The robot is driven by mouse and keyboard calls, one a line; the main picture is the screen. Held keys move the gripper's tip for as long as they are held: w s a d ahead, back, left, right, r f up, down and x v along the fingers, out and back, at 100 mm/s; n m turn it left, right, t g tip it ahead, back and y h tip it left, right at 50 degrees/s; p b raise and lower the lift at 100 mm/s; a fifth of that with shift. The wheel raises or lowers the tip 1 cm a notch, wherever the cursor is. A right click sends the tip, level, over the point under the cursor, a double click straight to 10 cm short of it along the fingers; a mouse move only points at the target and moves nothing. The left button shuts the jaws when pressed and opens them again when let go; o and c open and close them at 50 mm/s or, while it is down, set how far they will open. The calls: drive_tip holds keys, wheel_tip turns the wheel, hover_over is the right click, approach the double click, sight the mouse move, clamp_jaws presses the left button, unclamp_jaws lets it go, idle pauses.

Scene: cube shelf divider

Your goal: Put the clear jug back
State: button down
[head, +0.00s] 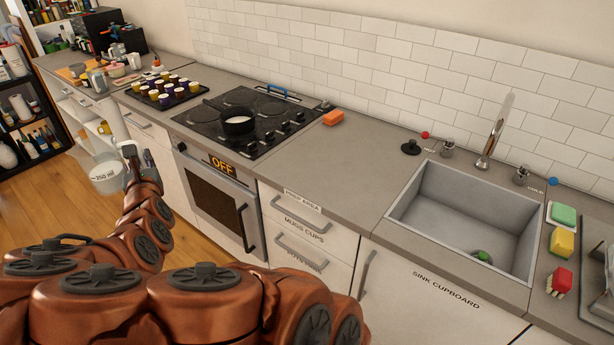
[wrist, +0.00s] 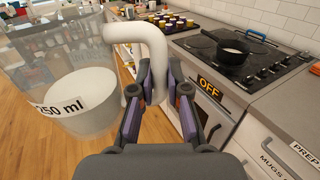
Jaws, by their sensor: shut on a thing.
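The clear jug (head: 105,175) has a see-through wall, a 250 ml label and a white handle. In the wrist view the jug (wrist: 50,60) is at the left, with whitish content or a pale base in its lower part; I cannot tell which. My gripper (wrist: 150,85) is shut on the jug's white handle (wrist: 150,40). In the head view my gripper (head: 130,160) is at the left, holding the jug in the air in front of the cabinets, above the wooden floor.
An open cubby shelf (head: 98,135) is behind the jug. A tray of cups (head: 165,90) and a hob with a pot (head: 238,121) are on the counter. A sink (head: 465,220) is at the right. The counter between hob and sink is mostly clear. A black rack (head: 30,115) stands far left.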

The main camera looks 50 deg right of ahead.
drive_tip(key=s+d+f+m+g+h+b, duration=0.2)
drive_tip(key=d+f+h, duration=0.1)
drive_tip(key=d, duration=0.4)
drive_tip(key=s+d+f+m+g+h+b, duration=0.1)
drive_tip(key=d+f+m+g+h, duration=0.1)
drive_tip(key=d, duration=0.4)
drive_tip(key=s+d+f+m+g+h+b, duration=0.35)
drive_tip(key=s+d+f+g, duration=0.2)
drive_tip(key=s+d, duration=0.4)
drive_tip(key=s+d+f+m+g+h+b, duration=0.25)
drive_tip(key=s+d+f+m+g, duration=0.3)
drive_tip(key=s+d, duration=0.45)
drive_tip(key=shift+n+g+y, duration=0.3)
drive_tip(key=shift+g, duration=0.1)
drive_tip(key=d+p, duration=0.1)
drive_tip(key=d, duration=0.4)
drive_tip(key=d+f+p, duration=0.1)
drive_tip(key=d, duration=0.5)
drive_tip(key=d+p, duration=0.2)
drive_tip(key=d, duration=0.3)
drive_tip(key=shift+s+d+f, duration=0.15)
drive_tip(key=shift+s+d, duration=0.1)
drive_tip(key=shift+d, duration=0.05)
drive_tip(key=shift+f+p, duration=0.95)
drive_tip(key=shift+f, duration=0.8)
drive_tip(key=shift+f, duration=0.15)
drive_tip(key=c, duration=1.6)
unclamp_jaws()
drive_tip(key=o, duration=0.4)
drive_tip(key=shift+o, duration=0.2)
